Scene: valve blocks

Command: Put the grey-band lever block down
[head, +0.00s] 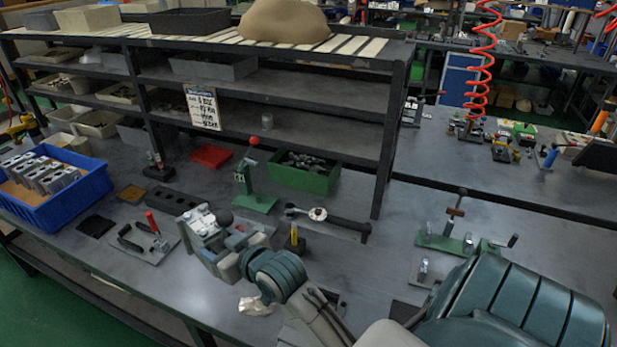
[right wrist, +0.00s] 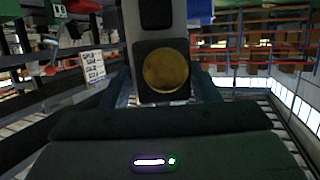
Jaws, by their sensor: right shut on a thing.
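My right gripper (head: 212,232) reaches in from the lower right and is above the middle of the bench in the head view. It is shut on the lever block (head: 200,220), a pale grey body with a dark round knob beside it. In the right wrist view the held block (right wrist: 166,72) stands between the two fingers, showing a dark square face with a round brass disc. I cannot make out its grey band or how far it is above the bench. My left gripper is not in view.
A blue bin (head: 75,200) with several grey blocks stands at the left. A black tray with holes (head: 172,201), a plate with a red-handled clamp (head: 150,240) and a green clamp stand (head: 250,200) are near the gripper. A shelf rack (head: 265,130) stands behind.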

